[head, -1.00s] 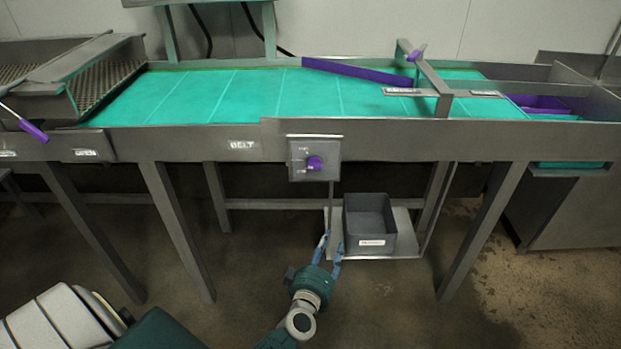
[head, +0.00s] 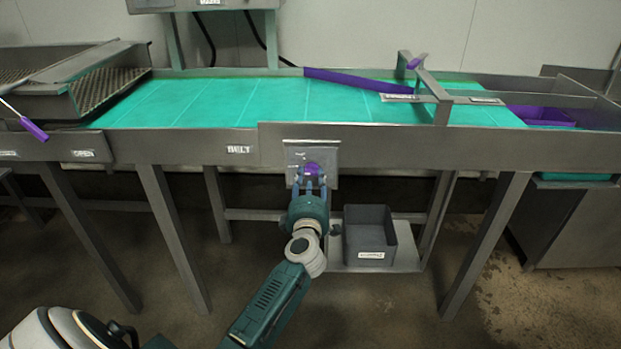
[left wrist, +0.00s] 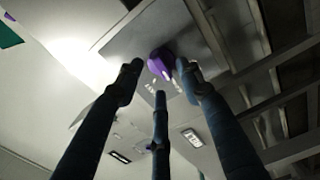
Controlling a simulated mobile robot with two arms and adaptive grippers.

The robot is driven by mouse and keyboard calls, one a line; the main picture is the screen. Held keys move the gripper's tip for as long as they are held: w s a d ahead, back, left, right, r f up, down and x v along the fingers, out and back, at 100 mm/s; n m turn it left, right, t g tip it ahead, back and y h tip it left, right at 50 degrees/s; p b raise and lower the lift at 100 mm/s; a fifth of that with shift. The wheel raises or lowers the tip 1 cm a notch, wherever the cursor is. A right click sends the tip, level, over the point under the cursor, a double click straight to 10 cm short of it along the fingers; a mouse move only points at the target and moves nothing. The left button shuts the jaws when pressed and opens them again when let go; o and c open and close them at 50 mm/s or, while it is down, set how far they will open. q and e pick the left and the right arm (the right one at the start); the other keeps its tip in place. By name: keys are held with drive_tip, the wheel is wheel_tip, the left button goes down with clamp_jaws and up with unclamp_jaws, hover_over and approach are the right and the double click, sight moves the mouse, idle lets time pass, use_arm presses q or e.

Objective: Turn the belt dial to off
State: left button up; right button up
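The belt dial is a purple knob (head: 312,169) on a grey metal box on the front rail of the conveyor, right of the "BELT" label (head: 240,149). In the left wrist view the knob (left wrist: 161,63) is just beyond my fingertips, with small markings on the plate around it that I cannot read. My left gripper (head: 310,183) is right at the knob from below and in front. In the left wrist view my left gripper (left wrist: 158,80) has its fingers spread, open, with the knob between and just past the tips. My right gripper is not in view.
The green belt (head: 230,100) lies above the rail, with a purple guide bar (head: 360,82) across it. A grey bin (head: 369,235) stands on a low shelf under the conveyor, right of my arm. Steel legs flank the arm on both sides.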

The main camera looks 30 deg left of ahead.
use_arm(q)
drive_tip(key=shift+x, duration=0.8)
drive_tip(key=shift+d, duration=0.1)
clamp_jaws()
